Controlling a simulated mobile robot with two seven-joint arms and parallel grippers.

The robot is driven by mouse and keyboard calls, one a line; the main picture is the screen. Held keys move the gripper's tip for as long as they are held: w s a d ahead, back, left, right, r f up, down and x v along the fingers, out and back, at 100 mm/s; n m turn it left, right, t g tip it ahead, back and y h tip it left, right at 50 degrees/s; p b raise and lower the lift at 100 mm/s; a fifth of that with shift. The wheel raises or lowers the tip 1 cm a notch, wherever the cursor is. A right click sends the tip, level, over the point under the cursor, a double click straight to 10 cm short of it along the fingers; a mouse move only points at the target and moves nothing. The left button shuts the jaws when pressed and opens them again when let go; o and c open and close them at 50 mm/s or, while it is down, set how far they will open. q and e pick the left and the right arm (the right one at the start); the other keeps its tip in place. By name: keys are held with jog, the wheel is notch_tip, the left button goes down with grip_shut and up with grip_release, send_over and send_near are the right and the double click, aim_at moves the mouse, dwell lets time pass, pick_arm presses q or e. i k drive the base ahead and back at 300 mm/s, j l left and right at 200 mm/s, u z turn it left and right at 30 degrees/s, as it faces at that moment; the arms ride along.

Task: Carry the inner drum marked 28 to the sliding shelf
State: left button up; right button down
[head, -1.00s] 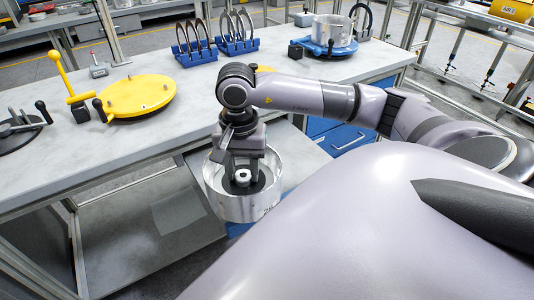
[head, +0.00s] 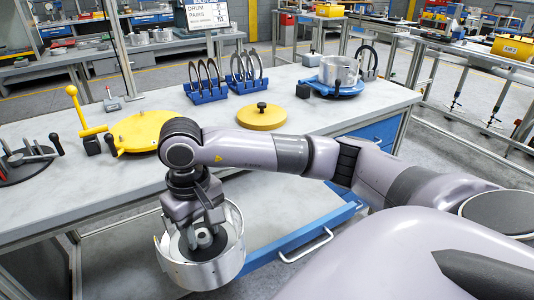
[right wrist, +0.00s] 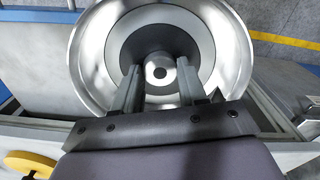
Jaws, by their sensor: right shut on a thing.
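The inner drum (head: 212,276) is a shiny open metal ring with a dark floor and a central hub. My right gripper (head: 203,236) is shut on its hub and holds it roughly level in front of the bench. No number on it can be read now. In the right wrist view the drum (right wrist: 236,52) fills the top, with the two fingers (right wrist: 158,82) either side of the hub. The sliding shelf (head: 268,208) is a grey panel with a blue front and a bar handle, below the bench top. The drum overlaps its left part in the picture. My left gripper is out of view.
The bench top (head: 330,105) carries a yellow disc with a lever (head: 138,132), a yellow lid (head: 262,117), blue ring racks (head: 208,95) and another metal drum (head: 339,70) on a blue base. My right arm crosses above the shelf.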

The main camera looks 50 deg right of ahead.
aim_at(271, 205)
jog(key=z, duration=1.85)
jog(key=j, duration=2.05)
jog(key=i+z, duration=0.05)
